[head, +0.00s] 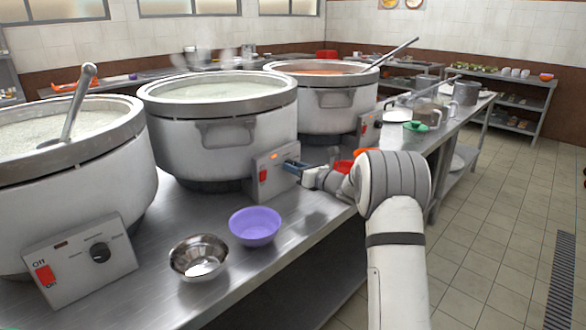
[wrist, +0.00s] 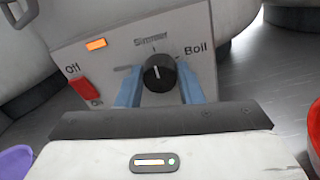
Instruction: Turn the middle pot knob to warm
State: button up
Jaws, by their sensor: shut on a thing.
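The middle pot (head: 222,135) is a large grey stockpot of pale congee, with a control box (head: 274,174) at its lower right front. Its black knob (wrist: 160,73) shows in the wrist view between the blue fingers of my gripper (wrist: 159,82). The fingers are closed on the knob's two sides. A short white mark on the knob points roughly upward, near "Simmer"; "Boil" is printed to the right. A label on the left is hidden behind the left finger. In the head view my gripper (head: 292,166) reaches the box from the right and covers the knob.
The box has a lit orange lamp (wrist: 95,44) and a red switch (wrist: 82,90). A purple bowl (head: 254,226) and a steel bowl (head: 198,257) stand in front on the counter. The left pot (head: 75,190) and the right pot (head: 325,100) flank it.

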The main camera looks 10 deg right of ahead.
jog(key=shift+a, duration=0.15)
jog(key=shift+f+n+b, duration=0.15)
jog(key=shift+n+b, duration=0.2)
jog(key=shift+n, duration=0.05)
jog(key=n+b, duration=0.1)
jog(key=b, duration=0.1)
jog(key=n+b, duration=0.1)
jog(key=b, duration=0.1)
jog(key=n+b, duration=0.2)
jog(key=shift+f, duration=0.25)
jog(key=n+b, duration=0.6)
jog(key=b, duration=0.2)
jog(key=shift+s, duration=0.1)
jog(key=n+b, duration=0.3)
jog(key=shift+r+h+b, duration=0.1)
jog(key=shift+h+b, duration=0.2)
jog(key=shift+b, duration=0.1)
jog(key=o, duration=0.9)
jog(key=shift+r, duration=0.2)
jog(key=shift+o, duration=0.3)
jog(key=shift+s+r, duration=0.1)
